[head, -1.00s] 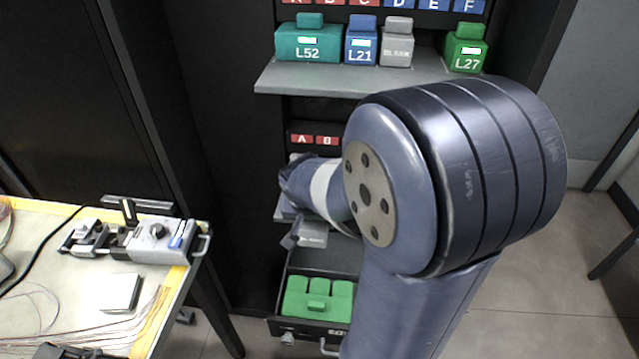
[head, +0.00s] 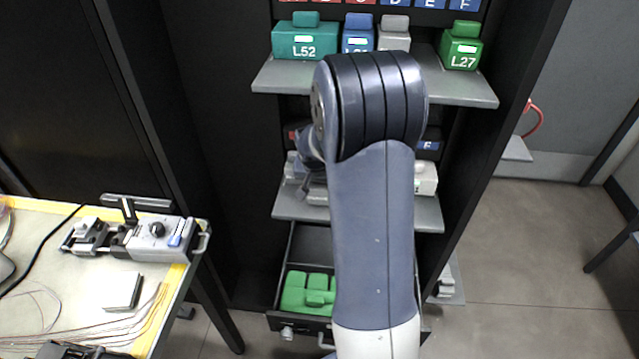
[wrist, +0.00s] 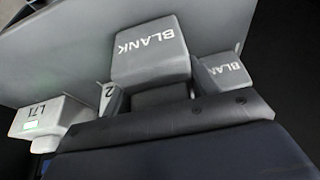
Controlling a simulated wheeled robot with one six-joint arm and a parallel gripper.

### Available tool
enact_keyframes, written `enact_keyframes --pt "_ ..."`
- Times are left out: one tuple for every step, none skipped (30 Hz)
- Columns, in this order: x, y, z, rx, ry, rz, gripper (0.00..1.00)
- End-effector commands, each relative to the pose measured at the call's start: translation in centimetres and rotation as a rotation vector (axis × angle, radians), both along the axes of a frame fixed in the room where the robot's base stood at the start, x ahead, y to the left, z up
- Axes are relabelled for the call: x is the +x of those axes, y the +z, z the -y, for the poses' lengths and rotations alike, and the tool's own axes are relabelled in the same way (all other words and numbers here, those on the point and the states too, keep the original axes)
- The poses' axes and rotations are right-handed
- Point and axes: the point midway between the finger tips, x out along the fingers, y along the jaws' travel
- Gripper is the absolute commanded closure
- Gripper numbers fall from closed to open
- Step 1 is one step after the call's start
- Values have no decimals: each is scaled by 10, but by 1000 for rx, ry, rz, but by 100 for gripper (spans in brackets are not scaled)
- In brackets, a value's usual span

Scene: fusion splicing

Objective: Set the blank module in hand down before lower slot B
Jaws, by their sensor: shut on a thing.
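The grey blank module (wrist: 150,52) is large at the middle of the wrist view, its lettering showing. My gripper (wrist: 160,96) is shut on it. In the head view the gripper and most of the module are behind my arm, at the left part of the lower shelf (head: 430,214). The wrist view shows the grey shelf surface close behind the module; I cannot tell whether they touch. The lower slot labels are mostly covered by my arm; only a red one at the left and the blue F (head: 428,145) show. Slot B itself is hidden.
In the wrist view, a second blank module (wrist: 224,72) stands right of the held one, and white module L71 (wrist: 42,118) stands left. A partly hidden module marked 2 (wrist: 111,98) is close beside it. Below, an open drawer holds green modules (head: 306,292).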

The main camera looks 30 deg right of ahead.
Motion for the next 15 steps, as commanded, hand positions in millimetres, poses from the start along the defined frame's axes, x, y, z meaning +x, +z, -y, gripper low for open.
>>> enact_keyframes --pt "0 -3 0 0 0 1 69" --pt "0 -4 0 0 0 2 69" --pt "1 -3 0 -1 0 3 69" --pt "1 -3 0 -1 0 3 69" --pt "1 -3 0 -1 0 3 69" --pt "0 -3 0 -1 0 3 69" --pt "0 -3 0 -1 0 3 69" --pt "0 -3 0 -1 0 3 69" --pt "0 -5 0 -1 0 3 69" --pt "0 -6 0 -1 0 3 69" --pt "0 -7 0 -1 0 3 69" --pt "0 -8 0 0 0 2 43" --pt "0 -6 0 0 0 2 41" --pt "0 -6 0 0 0 2 38" --pt "0 -6 0 0 0 2 35"
